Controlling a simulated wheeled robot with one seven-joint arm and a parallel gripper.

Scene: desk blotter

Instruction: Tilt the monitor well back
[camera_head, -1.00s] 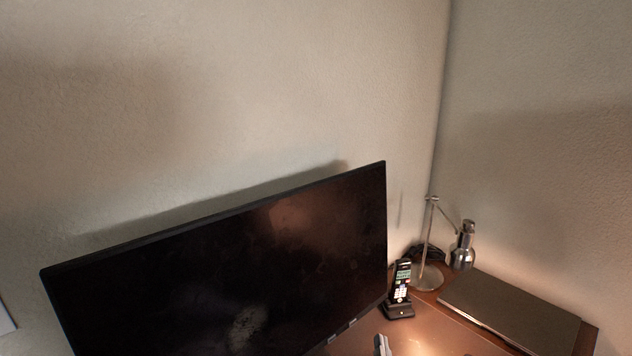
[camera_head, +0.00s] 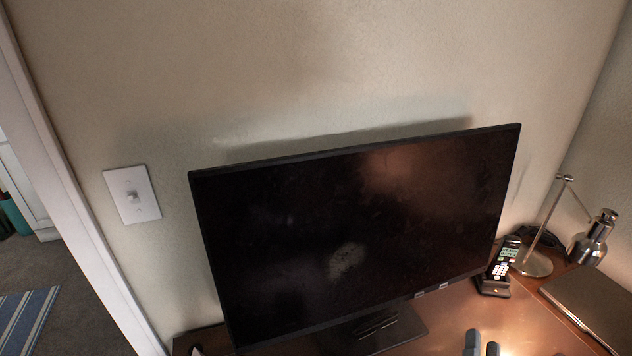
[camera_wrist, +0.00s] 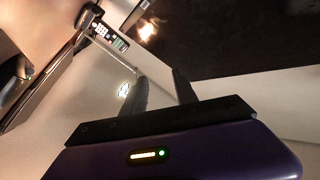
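The monitor (camera_head: 300,240) is a wide black screen standing on a dark base (camera_head: 395,330) on the wooden desk, close to the wall. Its dark panel also fills the upper right of the wrist view (camera_wrist: 240,40). My gripper (camera_head: 482,346) shows only its grey fingertips at the bottom edge of the head view, in front of and below the monitor's right part. In the wrist view, the two fingers (camera_wrist: 160,88) stand apart with nothing between them. The gripper does not appear to touch the monitor. The back of the monitor is hidden.
A cordless phone (camera_head: 498,267) stands in its dock just right of the monitor. A metal desk lamp (camera_head: 590,238) and a closed laptop (camera_head: 598,305) are farther right. A light switch (camera_head: 132,195) is on the wall at left. The desk (camera_head: 455,310) is bare before the monitor.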

